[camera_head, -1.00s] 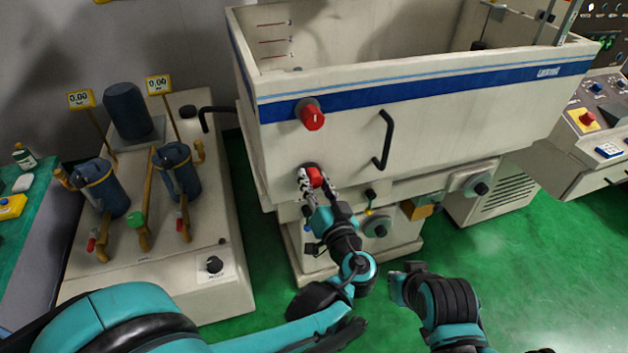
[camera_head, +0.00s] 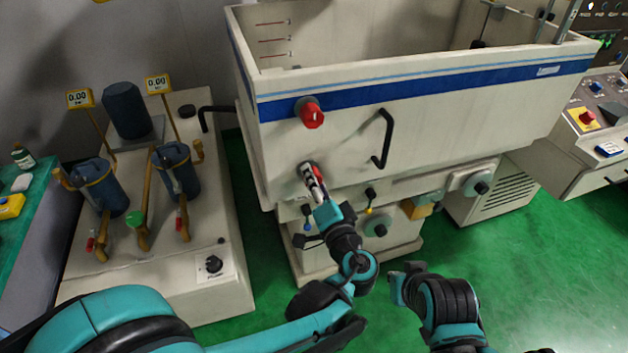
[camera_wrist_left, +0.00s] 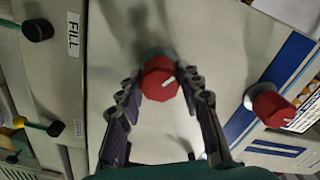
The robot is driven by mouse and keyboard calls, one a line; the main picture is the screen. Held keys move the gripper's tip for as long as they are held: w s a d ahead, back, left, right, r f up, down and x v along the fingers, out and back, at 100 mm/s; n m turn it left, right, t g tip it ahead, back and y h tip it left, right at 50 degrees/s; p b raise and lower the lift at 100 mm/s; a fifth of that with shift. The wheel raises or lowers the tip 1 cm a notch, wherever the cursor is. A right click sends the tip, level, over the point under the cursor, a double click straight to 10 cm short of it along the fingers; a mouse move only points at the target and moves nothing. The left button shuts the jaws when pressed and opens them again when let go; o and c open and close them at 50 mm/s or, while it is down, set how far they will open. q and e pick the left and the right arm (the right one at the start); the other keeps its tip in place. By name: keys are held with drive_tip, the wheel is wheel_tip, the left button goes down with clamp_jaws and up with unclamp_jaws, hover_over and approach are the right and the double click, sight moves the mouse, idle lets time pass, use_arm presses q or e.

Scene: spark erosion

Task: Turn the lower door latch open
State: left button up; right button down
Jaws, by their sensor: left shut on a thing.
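The lower door latch is a red knob (camera_wrist_left: 160,82) with a white mark, on the front of the cream tank (camera_head: 285,150). In the head view it is mostly hidden behind my left gripper (camera_head: 313,180). In the wrist view the two dark fingers of my left gripper (camera_wrist_left: 163,95) reach along both sides of the knob, and the gripper is shut on it. The upper red latch (camera_head: 312,117) sits above it on the tank and also shows at the right of the wrist view (camera_wrist_left: 272,106).
A black door handle (camera_head: 384,140) stands out to the right of the latches. Small valves with coloured levers (camera_head: 369,200) sit below the tank. A pump unit with blue filter canisters (camera_head: 178,172) stands at the left. Green floor (camera_head: 520,265) is clear at the right.

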use_arm(q)
drive_tip(key=m, duration=0.5)
drive_tip(key=shift+m, duration=0.3)
drive_tip(key=m, duration=0.5)
drive_tip(key=shift+m, duration=0.4)
drive_tip(key=o, duration=1.1)
drive_tip(key=shift+o, duration=0.2)
drive_tip(key=shift+r, duration=0.1)
wheel_tip(320, 180, up, 9)
drive_tip(key=shift+s, duration=0.1)
drive_tip(key=shift+w+r, duration=0.25)
drive_tip(key=shift+r, duration=0.1)
drive_tip(key=shift+s, duration=0.15)
